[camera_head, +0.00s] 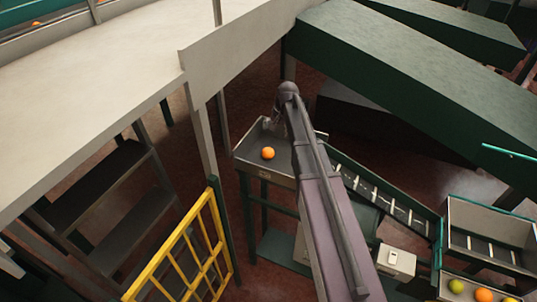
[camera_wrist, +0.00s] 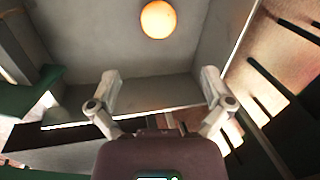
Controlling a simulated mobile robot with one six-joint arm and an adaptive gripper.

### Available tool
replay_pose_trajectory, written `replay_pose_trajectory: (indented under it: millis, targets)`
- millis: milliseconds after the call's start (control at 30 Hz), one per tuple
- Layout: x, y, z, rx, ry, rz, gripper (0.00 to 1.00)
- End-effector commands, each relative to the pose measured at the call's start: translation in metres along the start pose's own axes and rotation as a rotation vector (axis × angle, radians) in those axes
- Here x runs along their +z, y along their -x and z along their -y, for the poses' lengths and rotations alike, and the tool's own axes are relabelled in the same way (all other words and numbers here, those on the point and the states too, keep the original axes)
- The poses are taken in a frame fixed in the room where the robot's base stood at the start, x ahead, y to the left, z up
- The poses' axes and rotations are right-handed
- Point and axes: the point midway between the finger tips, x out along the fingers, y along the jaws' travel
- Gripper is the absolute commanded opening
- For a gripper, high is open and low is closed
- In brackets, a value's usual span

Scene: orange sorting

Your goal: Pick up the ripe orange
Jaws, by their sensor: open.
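An orange-coloured fruit (camera_head: 268,153) lies alone in a grey tray (camera_head: 247,150) on a green stand, near the middle of the head view. In the wrist view the orange (camera_wrist: 158,19) is at the top centre, on the grey floor of the tray (camera_wrist: 95,42). My gripper (camera_wrist: 160,78) is open and empty, its two fingers spread wide. The orange lies beyond the fingertips, apart from them and roughly centred between them. In the head view my arm reaches over the tray's right side and partly hides it; the gripper itself is small and dark there.
A conveyor (camera_head: 375,188) runs down to the right from the tray. A bin (camera_head: 447,289) at the lower right holds a yellow-green fruit (camera_head: 456,286) and oranges (camera_head: 484,295). A yellow railing (camera_head: 187,250) stands at the lower left. A large green slab (camera_head: 410,85) is behind.

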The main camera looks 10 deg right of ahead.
Motion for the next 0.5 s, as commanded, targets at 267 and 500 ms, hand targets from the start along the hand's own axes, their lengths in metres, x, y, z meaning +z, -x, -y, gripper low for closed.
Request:
replay_pose_trajectory:
  millis: [267,500]
  targets:
    - [0.000,-0.015,0.000,0.000,0.001,0.000,1.00]
    - [0.000,-0.034,-0.001,0.000,0.002,0.000,1.00]
